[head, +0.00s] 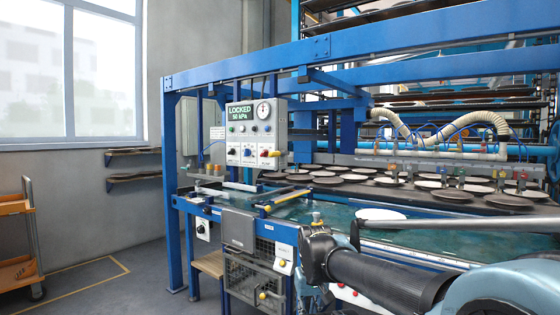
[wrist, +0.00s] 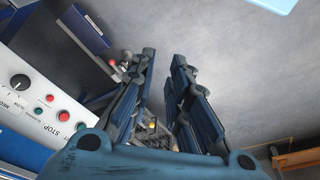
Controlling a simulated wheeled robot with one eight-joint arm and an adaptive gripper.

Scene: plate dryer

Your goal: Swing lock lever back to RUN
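My gripper (wrist: 164,60) shows in the wrist view with its two dark fingers apart and nothing held between them. In the head view my arm and dark wrist cover the lower right; the fingertips cannot be made out. The control panel (head: 254,134) stands on the machine's left end, its display reading LOCKED and 50 kPa. A small yellow knob (head: 263,295) sits low on the machine's front, left of my wrist. In the wrist view a yellow part (wrist: 152,125) shows through the gap between the fingers. I cannot tell which part is the lock lever or read a RUN mark.
A blue frame post (head: 172,190) stands at the machine's left end. Plates lie on the dark conveyor (head: 450,199). An orange cart (head: 14,240) stands far left, with open floor before the machine. The wrist view shows a button panel (wrist: 45,105) close on the left.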

